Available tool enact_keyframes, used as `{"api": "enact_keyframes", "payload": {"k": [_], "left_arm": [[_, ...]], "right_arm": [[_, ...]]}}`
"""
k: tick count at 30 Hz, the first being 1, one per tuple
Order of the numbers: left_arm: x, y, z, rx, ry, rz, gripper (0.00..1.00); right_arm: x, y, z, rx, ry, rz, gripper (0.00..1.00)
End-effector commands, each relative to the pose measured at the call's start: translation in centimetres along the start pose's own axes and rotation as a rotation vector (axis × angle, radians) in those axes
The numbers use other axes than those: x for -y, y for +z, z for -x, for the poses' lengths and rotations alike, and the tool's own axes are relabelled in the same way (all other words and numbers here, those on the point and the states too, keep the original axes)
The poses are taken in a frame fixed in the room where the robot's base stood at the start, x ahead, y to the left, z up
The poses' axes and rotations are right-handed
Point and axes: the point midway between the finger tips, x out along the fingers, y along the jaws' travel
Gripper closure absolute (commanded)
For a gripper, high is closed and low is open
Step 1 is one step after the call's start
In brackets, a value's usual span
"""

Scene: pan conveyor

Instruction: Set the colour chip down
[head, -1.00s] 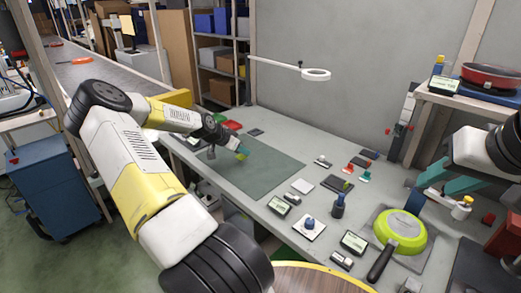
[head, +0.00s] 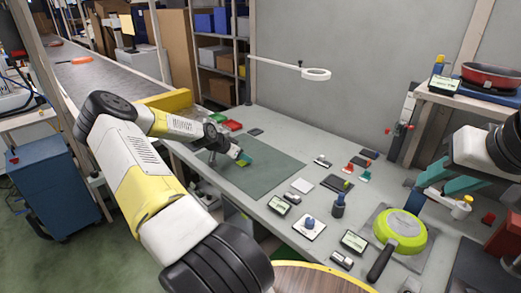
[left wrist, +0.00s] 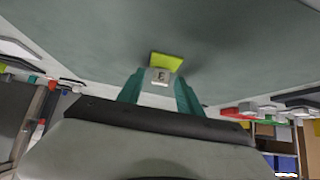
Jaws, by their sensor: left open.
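The colour chip (left wrist: 166,61) shows in the left wrist view as a yellow-green piece with a white, dark-marked part (left wrist: 160,76) towards me. It is at the green mat, between and just beyond the teal fingertips of my left gripper (left wrist: 159,88). The fingers stand apart, one on each side. In the head view my left gripper (head: 241,157) is low over the mat (head: 262,172), and the chip is too small there to make out surely. My right gripper (head: 448,188) is at the right edge, its jaw opening unclear.
A green pan (head: 401,230) lies at the bench's right front. Most of the mat is clear.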

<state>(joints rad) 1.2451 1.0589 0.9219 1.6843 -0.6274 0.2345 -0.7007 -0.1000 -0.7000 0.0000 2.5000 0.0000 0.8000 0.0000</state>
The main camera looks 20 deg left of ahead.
Motion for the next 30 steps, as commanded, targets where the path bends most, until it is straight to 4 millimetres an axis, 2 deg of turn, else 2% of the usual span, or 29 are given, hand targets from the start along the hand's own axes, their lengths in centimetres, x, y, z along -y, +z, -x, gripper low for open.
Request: {"api": "enact_keyframes", "payload": {"k": [5,8,15,21,26,29,30], "left_arm": [[0.1,-0.2,0.5,0.000,-0.001,0.000,0.58],[0.2,-0.2,1.8,-0.001,-0.003,0.002,0.58],[0.1,-0.1,7.0,0.001,-0.004,0.003,0.58],[0.1,-0.1,10.5,0.000,-0.003,0.002,0.58],[-0.1,-0.2,11.9,0.002,0.001,-0.002,0.58],[-1.6,-0.8,11.8,0.035,0.019,-0.016,0.58],[-2.8,-1.2,11.5,0.062,0.032,-0.029,0.58]], "right_arm": [[0.0,0.0,0.0,0.000,0.000,0.000,0.64],[0.0,0.0,0.0,0.000,0.000,0.000,0.64],[0.0,0.0,0.0,0.000,0.000,0.000,0.64],[0.0,0.0,0.0,0.000,0.000,0.000,0.64],[0.0,0.0,0.0,0.000,0.000,0.000,0.64],[0.0,0.0,0.0,0.000,0.000,0.000,0.64],[0.0,0.0,0.0,0.000,0.000,0.000,0.64]]}}
